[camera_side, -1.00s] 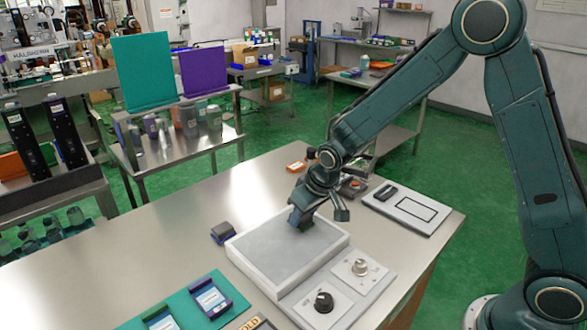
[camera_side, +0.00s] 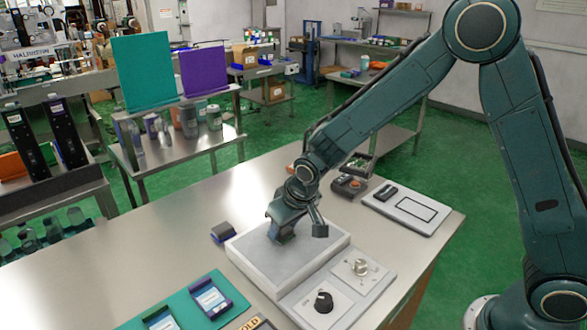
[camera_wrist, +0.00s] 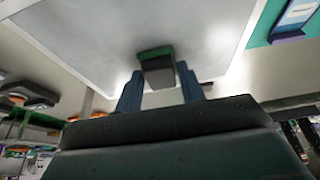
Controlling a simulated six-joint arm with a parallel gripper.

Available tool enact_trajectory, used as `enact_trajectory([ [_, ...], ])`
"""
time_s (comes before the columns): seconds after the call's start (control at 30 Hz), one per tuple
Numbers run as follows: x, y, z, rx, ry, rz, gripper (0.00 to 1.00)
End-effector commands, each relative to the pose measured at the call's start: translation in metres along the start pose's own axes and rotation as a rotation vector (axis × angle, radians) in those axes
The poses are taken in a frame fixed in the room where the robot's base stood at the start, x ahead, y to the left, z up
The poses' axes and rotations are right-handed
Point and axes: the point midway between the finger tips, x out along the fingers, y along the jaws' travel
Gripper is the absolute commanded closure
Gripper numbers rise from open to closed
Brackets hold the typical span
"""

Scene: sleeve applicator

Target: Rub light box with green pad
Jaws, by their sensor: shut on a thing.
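The light box (camera_side: 262,262) is a low grey-white slab with a flat top, on the steel table's near half. Its pale surface fills the upper part of the wrist view (camera_wrist: 90,35). My gripper (camera_side: 282,234) is pointed down at the middle of that top. In the wrist view its two blue fingers (camera_wrist: 161,88) are closed on the sides of a dark grey block with a green edge, the green pad (camera_wrist: 157,62). The pad's green side faces the light box and appears to touch or nearly touch it. In the side view the gripper hides the pad.
A dark pad with a blue-purple base (camera_side: 223,232) lies left of the light box. A panel with two knobs (camera_side: 345,285) adjoins its near right side. A white board (camera_side: 406,208) lies at the right. A teal mat (camera_side: 185,310) with holders lies in front.

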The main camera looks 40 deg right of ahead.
Motion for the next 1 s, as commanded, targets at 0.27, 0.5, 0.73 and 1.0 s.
enact_trajectory([
  [0.27, -0.027, -0.004, -0.011, 0.0, 0.001, -0.001, 0.86],
  [0.5, -0.048, -0.004, -0.019, 0.0, 0.002, -0.002, 0.86],
  [0.73, -0.066, -0.004, -0.028, 0.0, 0.002, -0.002, 0.86],
  [1.0, -0.076, -0.004, -0.031, 0.0, 0.0, -0.001, 0.86],
])
